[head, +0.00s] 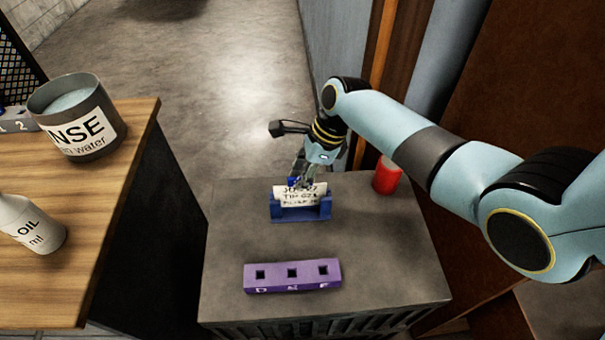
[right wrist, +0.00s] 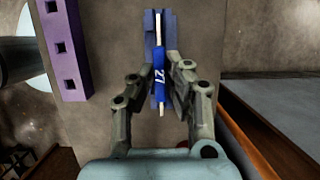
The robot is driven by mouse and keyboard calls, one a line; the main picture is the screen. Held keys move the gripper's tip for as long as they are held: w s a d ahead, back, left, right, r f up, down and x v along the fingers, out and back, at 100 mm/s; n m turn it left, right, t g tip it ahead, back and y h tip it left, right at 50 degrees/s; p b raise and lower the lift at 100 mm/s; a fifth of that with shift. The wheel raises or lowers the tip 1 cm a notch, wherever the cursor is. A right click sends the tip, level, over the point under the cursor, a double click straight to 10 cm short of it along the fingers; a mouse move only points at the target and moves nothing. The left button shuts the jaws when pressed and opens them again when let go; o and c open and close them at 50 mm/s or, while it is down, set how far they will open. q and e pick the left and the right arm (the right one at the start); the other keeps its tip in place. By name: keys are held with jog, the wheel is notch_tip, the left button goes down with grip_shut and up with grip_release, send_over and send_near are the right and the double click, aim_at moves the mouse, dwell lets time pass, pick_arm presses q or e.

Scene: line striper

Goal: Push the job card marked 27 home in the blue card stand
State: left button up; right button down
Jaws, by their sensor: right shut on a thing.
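The job card (head: 291,196) is white with dark print and stands upright at the blue card stand (head: 286,214) on the grey cabinet top. In the right wrist view I see the card edge-on (right wrist: 157,34), with a blue piece marked 27 (right wrist: 159,74) on it. The blue card stand (right wrist: 169,28) lies below the card there. My right gripper (head: 300,180) is shut on the card's blue piece, with one finger on each side in the right wrist view (right wrist: 160,68). How deep the card sits in its slot is hard to tell. My left gripper is not in view.
A purple block (head: 292,286) with three square holes lies at the front of the cabinet top (head: 380,260). A red cylinder (head: 386,177) stands at the back right. On the wooden table (head: 110,200) at left are a rinse-water pot (head: 62,95) and an oil bottle (head: 30,225).

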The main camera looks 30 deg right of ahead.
jog(key=shift+f+b, duration=0.4)
jog(key=shift+f, duration=0.7)
jog(key=c, duration=1)
grip_release()
jog(key=shift+o, duration=0.2)
jog(key=p+v, duration=0.7)
jog(key=p, duration=0.1)
